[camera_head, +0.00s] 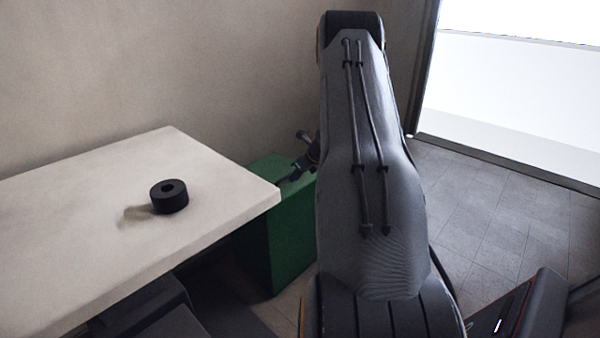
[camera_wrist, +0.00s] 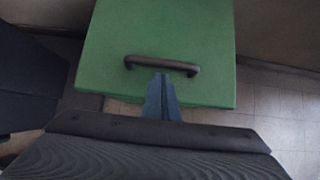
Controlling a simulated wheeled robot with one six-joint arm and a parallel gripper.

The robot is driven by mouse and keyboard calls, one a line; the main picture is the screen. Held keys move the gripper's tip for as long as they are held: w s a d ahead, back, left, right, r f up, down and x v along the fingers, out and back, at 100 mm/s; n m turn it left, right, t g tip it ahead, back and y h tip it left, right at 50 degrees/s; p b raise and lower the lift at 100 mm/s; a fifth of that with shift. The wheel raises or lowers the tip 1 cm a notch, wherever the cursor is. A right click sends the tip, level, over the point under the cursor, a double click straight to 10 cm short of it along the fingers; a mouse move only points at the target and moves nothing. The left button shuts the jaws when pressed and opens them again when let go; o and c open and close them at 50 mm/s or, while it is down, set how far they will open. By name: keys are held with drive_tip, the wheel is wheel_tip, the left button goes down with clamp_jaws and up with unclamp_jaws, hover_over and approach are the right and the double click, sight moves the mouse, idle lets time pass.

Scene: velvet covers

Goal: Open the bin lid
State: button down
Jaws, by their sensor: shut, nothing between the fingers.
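The green bin (camera_head: 277,222) stands on the floor beside the table, partly hidden behind my arm in the head view. Its flat green lid (camera_wrist: 160,32) fills the upper middle of the wrist view and lies closed. A dark bar handle (camera_wrist: 180,67) runs across the lid near its lower edge. My gripper (camera_wrist: 161,80) is shut and empty, with its fingertips at the middle of the handle in the wrist view. I cannot tell whether they touch it. In the head view my gripper (camera_head: 285,182) is small, over the lid (camera_head: 262,170).
A pale table (camera_head: 90,215) stands left of the bin, its corner close to the bin and my gripper. A black ring-shaped object (camera_head: 169,197) lies on it. A wall is behind. Tiled floor (camera_head: 480,220) is open to the right, by a bright opening (camera_head: 505,95).

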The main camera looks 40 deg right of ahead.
drive_tip(key=shift+x, duration=1.3)
